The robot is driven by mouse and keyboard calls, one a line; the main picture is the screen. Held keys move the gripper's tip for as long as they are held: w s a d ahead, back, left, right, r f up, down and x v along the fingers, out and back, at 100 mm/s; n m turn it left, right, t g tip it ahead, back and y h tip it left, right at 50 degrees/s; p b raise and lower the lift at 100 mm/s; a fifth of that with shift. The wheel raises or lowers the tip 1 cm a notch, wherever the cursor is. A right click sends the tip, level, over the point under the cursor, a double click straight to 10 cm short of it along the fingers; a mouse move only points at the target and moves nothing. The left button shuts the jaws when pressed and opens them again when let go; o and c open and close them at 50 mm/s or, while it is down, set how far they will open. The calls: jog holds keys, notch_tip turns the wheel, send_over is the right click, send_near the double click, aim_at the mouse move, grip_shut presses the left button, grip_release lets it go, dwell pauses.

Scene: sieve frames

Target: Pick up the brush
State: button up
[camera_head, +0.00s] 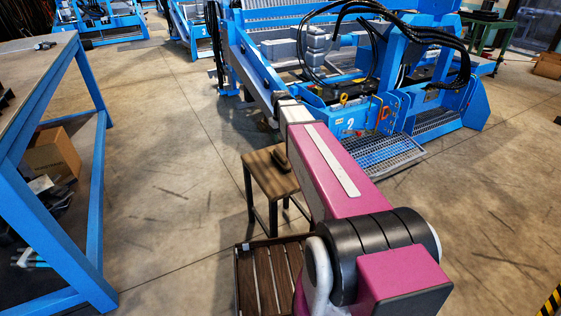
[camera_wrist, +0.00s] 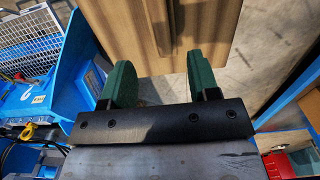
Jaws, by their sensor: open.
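A small dark object (camera_head: 281,159), which looks like the brush, lies on the brown wooden top of a stool (camera_head: 262,172). My arm partly covers the stool top, and bristles cannot be made out. My gripper (camera_wrist: 160,72) is open and empty in the wrist view, its two green fingers spread apart. Beyond the fingers is a brown wooden surface (camera_wrist: 190,25) with a dark line along it. The brush cannot be clearly seen in the wrist view. My gripper cannot be made out in the head view.
A dark slatted wooden crate or pallet (camera_head: 258,285) is on the floor before the stool. A blue-framed workbench (camera_head: 78,75) stands at left. Blue machinery with black hoses (camera_head: 400,85) stands behind. Concrete floor (camera_head: 165,170) between bench and stool is clear.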

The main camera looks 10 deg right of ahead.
aim_at(281, 153)
notch_tip(281, 153, down, 10)
jog(key=shift+w+f, duration=0.1)
jog(key=shift+w, duration=0.05)
dwell(0.5)
jog(key=shift+c, duration=0.3)
jog(key=c, duration=0.8)
jog(key=shift+r, duration=0.25)
